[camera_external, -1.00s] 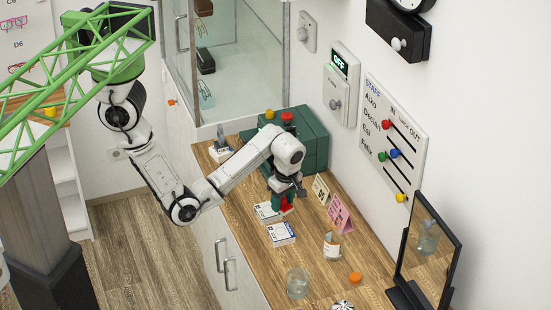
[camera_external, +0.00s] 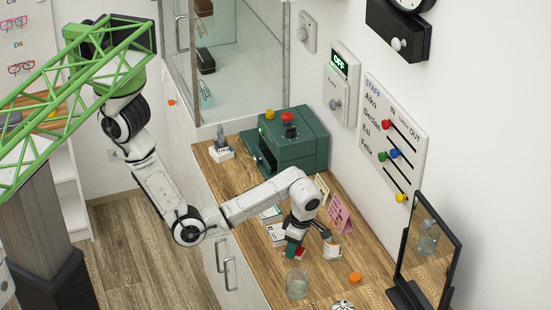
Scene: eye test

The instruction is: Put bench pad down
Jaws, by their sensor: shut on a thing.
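My gripper (camera_external: 298,238) points down over the right part of the wooden counter. It is shut on a small teal and red thing (camera_external: 292,249), which I take for the bench pad. The arm and fingers partly cover it, and I cannot tell whether it touches the counter. It is beside a white and blue box (camera_external: 276,234) and left of a bottle with a white label (camera_external: 332,249).
A glass jar (camera_external: 296,284) and an orange disc (camera_external: 355,278) are on the counter (camera_external: 325,290) in front. A pink card (camera_external: 340,214) stands behind the gripper. A teal machine (camera_external: 290,145) with a red knob sits farther back. A mirror (camera_external: 428,250) stands at right.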

